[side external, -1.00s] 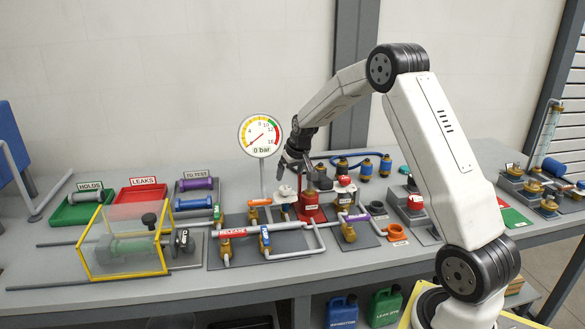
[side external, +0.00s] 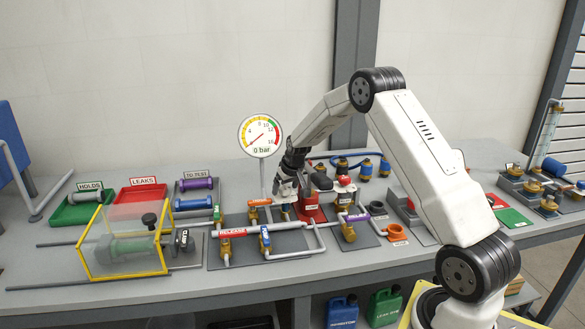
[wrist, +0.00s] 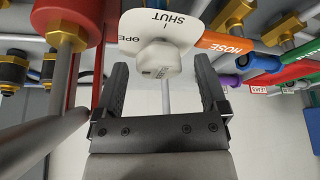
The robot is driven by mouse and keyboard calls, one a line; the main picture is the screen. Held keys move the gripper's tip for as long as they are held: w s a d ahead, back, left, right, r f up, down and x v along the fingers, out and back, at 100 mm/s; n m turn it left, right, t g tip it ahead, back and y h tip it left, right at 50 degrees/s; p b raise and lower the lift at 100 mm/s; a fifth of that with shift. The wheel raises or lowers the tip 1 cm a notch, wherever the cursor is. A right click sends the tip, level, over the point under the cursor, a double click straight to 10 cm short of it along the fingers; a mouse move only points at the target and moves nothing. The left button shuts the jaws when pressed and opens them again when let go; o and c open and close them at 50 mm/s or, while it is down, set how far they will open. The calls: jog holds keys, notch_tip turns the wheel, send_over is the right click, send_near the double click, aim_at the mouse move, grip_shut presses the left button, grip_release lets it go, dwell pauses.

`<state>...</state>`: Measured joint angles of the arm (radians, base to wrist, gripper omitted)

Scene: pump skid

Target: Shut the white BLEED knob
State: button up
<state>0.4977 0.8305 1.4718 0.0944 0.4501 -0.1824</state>
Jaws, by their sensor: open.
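The white BLEED knob (wrist: 157,58) shows in the wrist view in front of a white dial plate (wrist: 182,18). The plate reads SHUT, and part of the word OPEN shows at its left. My gripper (wrist: 161,75) is open, with one dark finger on each side of the knob and gaps visible between. I cannot tell how deep the fingers reach around it. In the side view my gripper (side external: 285,188) is low at the bleed valve and hides the knob.
The gauge (side external: 261,137) behind reads 0 bar. A red pump body (side external: 312,207) stands close to the right of my gripper. Orange-handled (side external: 259,202) and blue-handled (side external: 265,238) valves and pipes stand close by. An orange HOSE handle (wrist: 226,43) is near the right finger.

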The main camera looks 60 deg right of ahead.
grip_shut()
jog(key=shift+m, duration=0.7)
jog(key=shift+m+g+h, duration=0.5)
jog(key=shift+m+h, duration=0.1)
jog(key=shift+m, duration=0.9)
jog(key=m, duration=0.2)
jog(key=m+g+h, duration=0.1)
jog(key=m, duration=0.1)
jog(key=shift+w+a+m+g, duration=0.15)
jog(key=shift+m+g, duration=0.15)
jog(key=shift+m, duration=0.1)
jog(key=m+g, duration=0.1)
jog(key=m, duration=0.3)
jog(key=shift+g, duration=0.3)
jog(key=m+g, duration=0.1)
jog(key=m, duration=0.4)
jog(key=shift+w+g, duration=0.1)
jog(key=shift+g, duration=0.3)
